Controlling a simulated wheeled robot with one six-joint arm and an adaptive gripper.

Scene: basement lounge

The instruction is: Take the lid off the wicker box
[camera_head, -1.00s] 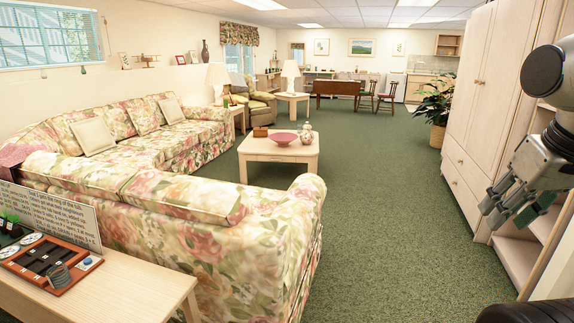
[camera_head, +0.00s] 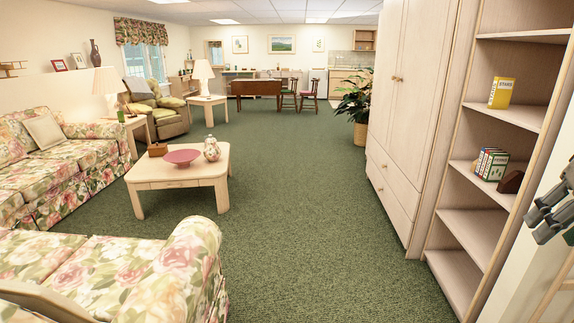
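A small brown box (camera_head: 157,150) sits on the coffee table (camera_head: 180,174), at its left back. It is too small and far off to tell whether it is wicker or has a lid. My gripper (camera_head: 537,226) is at the right edge of the view, partly cut off, in front of the wall beside the shelves. It is far from the box, and I cannot tell whether its fingers are open or shut.
A pink bowl (camera_head: 184,157) and a patterned jar (camera_head: 211,148) share the table. A floral sofa (camera_head: 130,272) fills the lower left. A wardrobe (camera_head: 405,110) and a bookcase (camera_head: 475,228) line the right. Green carpet (camera_head: 300,200) lies clear between.

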